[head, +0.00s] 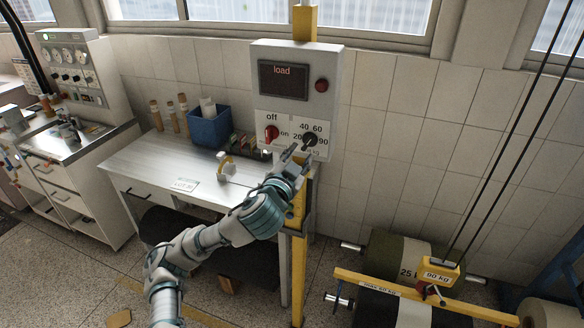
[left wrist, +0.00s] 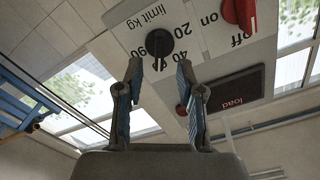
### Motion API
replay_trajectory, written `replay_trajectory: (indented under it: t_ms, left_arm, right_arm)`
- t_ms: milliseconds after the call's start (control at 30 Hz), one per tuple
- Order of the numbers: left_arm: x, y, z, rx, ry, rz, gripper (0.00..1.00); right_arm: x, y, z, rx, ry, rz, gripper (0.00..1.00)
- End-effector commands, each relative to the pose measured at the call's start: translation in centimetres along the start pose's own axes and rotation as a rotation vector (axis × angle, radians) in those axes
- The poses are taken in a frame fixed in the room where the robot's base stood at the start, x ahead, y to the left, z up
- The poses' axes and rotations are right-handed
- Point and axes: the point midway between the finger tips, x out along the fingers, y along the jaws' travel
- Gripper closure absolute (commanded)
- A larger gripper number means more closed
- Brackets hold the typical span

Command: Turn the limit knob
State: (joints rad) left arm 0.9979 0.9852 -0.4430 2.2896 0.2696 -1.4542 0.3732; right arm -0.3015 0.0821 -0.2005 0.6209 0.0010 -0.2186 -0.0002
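The limit knob (head: 310,138) is a dark knob on the lower right of the grey control box (head: 340,75), with numbers 20, 40, 60 and 90 around it. I cannot tell whether a finger touches the knob. My right gripper is not in view.
The red off/on knob (head: 271,133) sits left of the limit knob. A display (head: 283,80) reading "load" and a red button (head: 321,85) are above. A metal table (head: 150,165) with a blue bin (head: 209,128) stands left. A yellow post (head: 298,270) carries the box.

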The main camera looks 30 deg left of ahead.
Motion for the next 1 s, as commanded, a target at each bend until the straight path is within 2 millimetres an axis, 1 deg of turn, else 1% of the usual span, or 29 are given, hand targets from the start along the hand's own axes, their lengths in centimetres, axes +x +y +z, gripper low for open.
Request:
replay_trajectory:
  t_ms: [33,133,200,333,500,933,1000]
  left_arm:
    - [-1.2,0.1,0.0,0.002,0.003,0.001,0.62]
    - [-3.3,0.0,0.0,0.001,0.003,0.0,0.62]
    - [-4.4,0.0,0.0,0.0,0.002,0.001,0.62]
    - [-5.8,0.0,0.1,0.0,0.0,0.0,0.62]
    - [-6.4,0.0,0.1,-0.001,-0.001,0.0,0.62]
    - [-6.4,0.0,0.1,-0.001,-0.001,0.0,0.62]
    - [-6.3,0.5,0.5,0.0,-0.008,0.009,0.62]
  right_arm:
    - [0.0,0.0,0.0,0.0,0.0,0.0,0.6]
    - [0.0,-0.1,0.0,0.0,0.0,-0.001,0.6]
    - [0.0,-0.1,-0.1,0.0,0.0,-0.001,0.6]
    - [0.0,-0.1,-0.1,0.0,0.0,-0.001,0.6]
    - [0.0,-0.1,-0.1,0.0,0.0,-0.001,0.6]
    - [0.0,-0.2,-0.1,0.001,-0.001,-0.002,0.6]
    - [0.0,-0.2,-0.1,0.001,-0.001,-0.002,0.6]
